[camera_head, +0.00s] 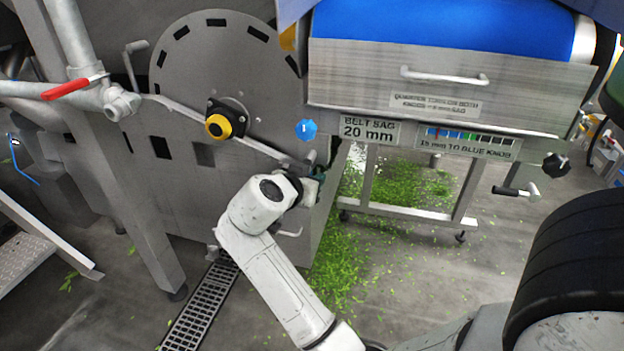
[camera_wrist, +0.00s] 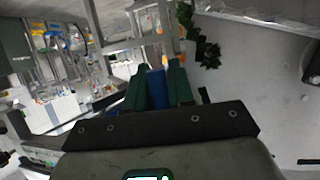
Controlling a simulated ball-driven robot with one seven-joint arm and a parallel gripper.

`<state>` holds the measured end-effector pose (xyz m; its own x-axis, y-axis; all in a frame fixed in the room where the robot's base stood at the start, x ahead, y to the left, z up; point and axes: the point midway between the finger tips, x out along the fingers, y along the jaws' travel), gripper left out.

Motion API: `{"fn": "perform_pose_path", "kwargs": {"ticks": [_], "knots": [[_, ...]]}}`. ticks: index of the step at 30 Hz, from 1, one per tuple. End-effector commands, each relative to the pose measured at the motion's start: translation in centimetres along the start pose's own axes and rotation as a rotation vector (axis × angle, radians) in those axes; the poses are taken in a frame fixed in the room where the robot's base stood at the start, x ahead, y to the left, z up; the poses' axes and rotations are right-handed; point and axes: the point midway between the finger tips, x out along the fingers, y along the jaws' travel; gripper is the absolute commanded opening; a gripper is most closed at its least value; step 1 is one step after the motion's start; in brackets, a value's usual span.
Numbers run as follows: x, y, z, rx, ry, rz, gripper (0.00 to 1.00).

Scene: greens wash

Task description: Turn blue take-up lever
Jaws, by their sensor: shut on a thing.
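My gripper (camera_head: 317,174) is at the right edge of the grey machine panel, just below a blue knob (camera_head: 306,130). In the wrist view, the two dark green fingers of my gripper (camera_wrist: 156,86) are shut on a blue bar-shaped handle (camera_wrist: 157,88), which I take to be the blue take-up lever. The fingers lie on both sides of it. In the head view my wrist and fingers hide most of this handle, so its angle cannot be told there.
A grey disc with a yellow-black knob (camera_head: 218,126) is on the panel. A red-handled valve (camera_head: 75,88) is at left. Green leaf scraps (camera_head: 375,200) litter the floor.

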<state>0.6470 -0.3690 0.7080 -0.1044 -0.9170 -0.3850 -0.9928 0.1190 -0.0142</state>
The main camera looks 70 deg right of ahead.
Motion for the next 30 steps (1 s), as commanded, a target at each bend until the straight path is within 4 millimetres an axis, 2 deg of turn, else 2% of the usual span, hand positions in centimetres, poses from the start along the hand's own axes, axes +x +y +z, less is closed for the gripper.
{"fn": "perform_pose_path", "kwargs": {"ticks": [1,2,8,15,19,30], "knots": [[0.0,-0.2,0.1,0.002,-0.003,-0.005,0.0],[0.0,-0.2,0.1,0.002,-0.003,-0.006,0.24],[0.0,-0.1,0.1,0.001,-0.002,-0.004,0.43],[-0.1,-0.1,0.0,0.0,-0.001,-0.003,0.43],[-0.9,-0.1,-0.1,0.0,-0.001,-0.003,0.43],[-7.6,-0.2,-0.1,-0.001,-0.001,-0.006,0.43]]}}
